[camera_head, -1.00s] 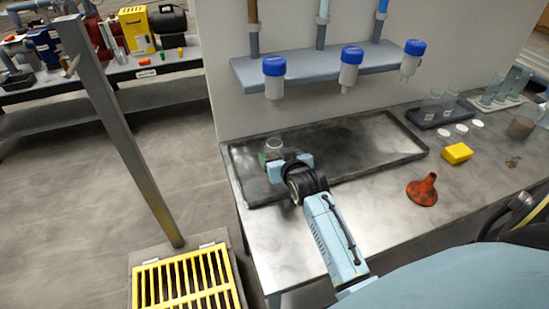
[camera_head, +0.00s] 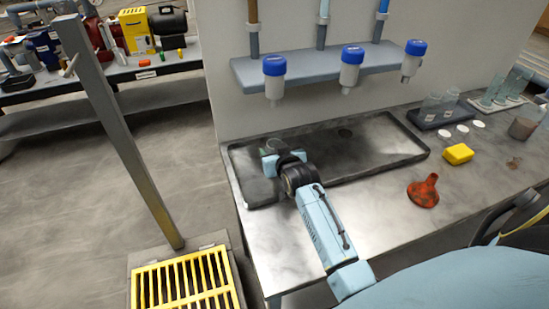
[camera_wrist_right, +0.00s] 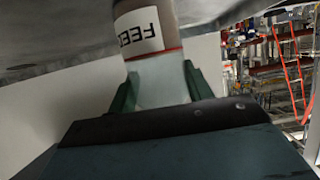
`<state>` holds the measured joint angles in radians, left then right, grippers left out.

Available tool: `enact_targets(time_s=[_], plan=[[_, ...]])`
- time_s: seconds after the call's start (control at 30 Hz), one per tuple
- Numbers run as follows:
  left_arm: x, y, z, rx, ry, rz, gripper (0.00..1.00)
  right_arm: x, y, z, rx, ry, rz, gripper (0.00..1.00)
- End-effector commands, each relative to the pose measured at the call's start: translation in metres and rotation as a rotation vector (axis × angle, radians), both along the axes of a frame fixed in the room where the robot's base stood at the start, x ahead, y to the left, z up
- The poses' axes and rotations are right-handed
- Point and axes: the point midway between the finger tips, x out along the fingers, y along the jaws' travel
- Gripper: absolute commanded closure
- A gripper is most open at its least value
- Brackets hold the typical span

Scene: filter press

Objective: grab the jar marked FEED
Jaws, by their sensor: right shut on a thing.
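The jar marked FEED (camera_wrist_right: 158,72) shows in the right wrist view as a clear jar with a white label, a red line and brownish contents. Its far end is cut off by the top edge of the picture. My right gripper (camera_wrist_right: 160,88) is shut on it, one green finger on each side. In the head view my right gripper (camera_head: 270,155) is over the left part of the dark tray (camera_head: 400,128), and the wrist hides most of the jar. I cannot tell there whether the jar touches the tray. My left gripper is not in view.
Blue-capped filter housings (camera_head: 351,66) hang from a wall shelf behind the tray. Several glass jars (camera_head: 440,103) are farther back. A grey post (camera_head: 120,130) rises left of the table.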

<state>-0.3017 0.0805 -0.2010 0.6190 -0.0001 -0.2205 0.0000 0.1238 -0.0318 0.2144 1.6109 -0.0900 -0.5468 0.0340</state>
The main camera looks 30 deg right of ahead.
Motion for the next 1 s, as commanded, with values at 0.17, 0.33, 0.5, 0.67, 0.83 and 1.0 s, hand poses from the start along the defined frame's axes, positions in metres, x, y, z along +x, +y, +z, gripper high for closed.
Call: enact_targets(time_s=[0.17, 0.33, 0.5, 0.67, 0.83, 1.0], plan=[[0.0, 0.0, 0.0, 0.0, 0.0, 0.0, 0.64, 0.0, 0.0, 0.0, 0.001, -0.001, 0.0, 0.81], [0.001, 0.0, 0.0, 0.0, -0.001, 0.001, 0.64, 0.0, 0.0, 0.002, 0.0, -0.002, 0.0, 0.81], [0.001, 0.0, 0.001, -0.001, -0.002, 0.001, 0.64, -0.003, 0.001, 0.007, 0.001, -0.001, 0.0, 0.81], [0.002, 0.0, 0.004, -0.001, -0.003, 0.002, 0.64, -0.003, 0.001, 0.019, 0.0, -0.003, 0.0, 0.81], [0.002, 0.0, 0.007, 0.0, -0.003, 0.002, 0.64, -0.003, 0.001, 0.038, -0.001, -0.004, 0.001, 0.81], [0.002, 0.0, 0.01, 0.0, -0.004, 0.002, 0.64, -0.003, 0.001, 0.057, -0.001, -0.004, 0.001, 0.81]])
